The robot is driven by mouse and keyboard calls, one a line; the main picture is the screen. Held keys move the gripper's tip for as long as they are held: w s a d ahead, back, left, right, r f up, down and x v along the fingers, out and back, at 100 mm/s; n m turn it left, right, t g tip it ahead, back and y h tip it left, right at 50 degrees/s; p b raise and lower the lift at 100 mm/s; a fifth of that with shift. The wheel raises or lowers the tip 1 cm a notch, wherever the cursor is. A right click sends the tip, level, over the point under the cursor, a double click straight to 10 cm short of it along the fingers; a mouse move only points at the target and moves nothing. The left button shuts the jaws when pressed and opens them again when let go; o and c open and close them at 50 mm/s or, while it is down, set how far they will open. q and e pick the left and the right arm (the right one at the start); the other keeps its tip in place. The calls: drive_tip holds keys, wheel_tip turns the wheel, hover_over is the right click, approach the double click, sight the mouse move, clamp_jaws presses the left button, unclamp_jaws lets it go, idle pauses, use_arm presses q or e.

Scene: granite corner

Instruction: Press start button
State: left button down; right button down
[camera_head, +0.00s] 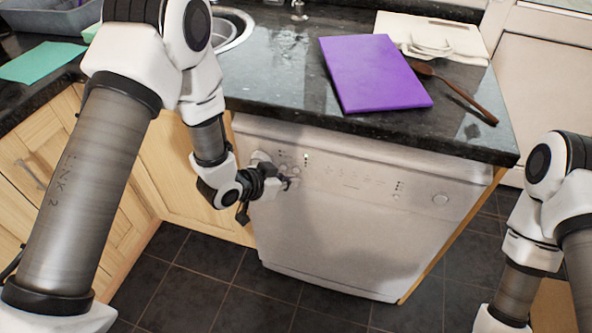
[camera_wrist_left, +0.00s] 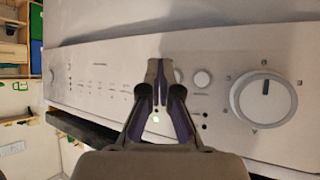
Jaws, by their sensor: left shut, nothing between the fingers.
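A white appliance (camera_head: 340,220) stands under the counter with a control panel (camera_head: 345,178) along its top. In the left wrist view the panel shows a large dial (camera_wrist_left: 264,98), a small round button (camera_wrist_left: 203,78) close to the fingertips, a lit green light (camera_wrist_left: 156,118), and another round button (camera_wrist_left: 53,73) at the far left end. That end button also shows in the head view (camera_head: 440,199). No label reading start is legible. My left gripper (camera_head: 290,183) is shut and empty at the panel's left part, near the dial. Contact cannot be told. My right gripper is out of view.
A dark granite counter (camera_head: 290,75) overhangs the panel. A sink (camera_head: 235,28) is at the back left. Dark tiled floor (camera_head: 200,270) is clear below.

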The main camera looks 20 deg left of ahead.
use_arm(q)
drive_tip(key=shift+w, duration=0.45)
